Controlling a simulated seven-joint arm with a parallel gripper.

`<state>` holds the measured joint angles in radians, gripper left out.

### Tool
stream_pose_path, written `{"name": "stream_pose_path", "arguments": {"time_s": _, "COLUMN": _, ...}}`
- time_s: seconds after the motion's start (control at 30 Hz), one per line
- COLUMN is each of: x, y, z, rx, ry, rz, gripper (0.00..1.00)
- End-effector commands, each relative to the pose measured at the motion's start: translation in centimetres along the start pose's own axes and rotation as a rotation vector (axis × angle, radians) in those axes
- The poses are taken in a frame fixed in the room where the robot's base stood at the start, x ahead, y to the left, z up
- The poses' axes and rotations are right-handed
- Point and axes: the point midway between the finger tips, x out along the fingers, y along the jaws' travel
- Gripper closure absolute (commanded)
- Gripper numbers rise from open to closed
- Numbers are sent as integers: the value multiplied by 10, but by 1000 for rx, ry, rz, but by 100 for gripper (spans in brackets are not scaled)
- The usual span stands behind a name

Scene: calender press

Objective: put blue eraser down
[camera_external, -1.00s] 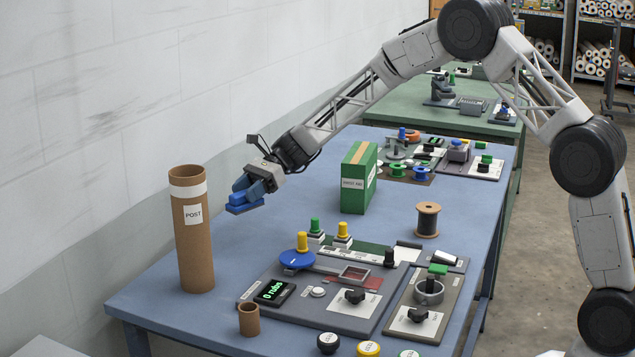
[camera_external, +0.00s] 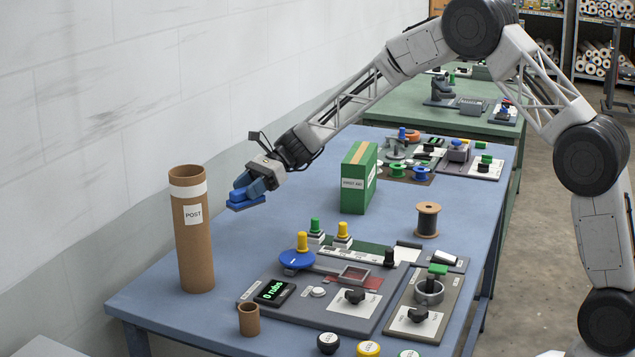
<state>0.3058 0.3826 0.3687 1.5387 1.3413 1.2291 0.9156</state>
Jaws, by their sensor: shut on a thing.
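The blue eraser (camera_external: 245,202) is a small blue block at the end of my gripper (camera_external: 247,190). My gripper is shut on it and holds it above the blue table (camera_external: 235,260), between the tall cardboard POST tube and the green box. The eraser's underside looks clear of the tabletop, but the exact height is hard to tell. The gripper's fingers are also blue, so the line between fingers and eraser is not sharp.
The POST tube (camera_external: 194,245) stands upright at left. The press panel (camera_external: 325,300) with knobs and a small brown cup (camera_external: 249,320) are in front. Bare table lies below the eraser.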

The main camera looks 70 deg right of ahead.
Motion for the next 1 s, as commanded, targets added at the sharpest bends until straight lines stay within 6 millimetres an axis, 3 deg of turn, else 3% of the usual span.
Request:
{"name": "stream_pose_path", "arguments": {"time_s": 0.47, "x": -36, "y": 5, "z": -6, "rx": 120, "ry": 0, "rz": -293, "gripper": 78}}
{"name": "stream_pose_path", "arguments": {"time_s": 1.0, "x": -100, "y": 30, "z": -49, "rx": 292, "ry": 1, "rz": -704, "gripper": 78}}
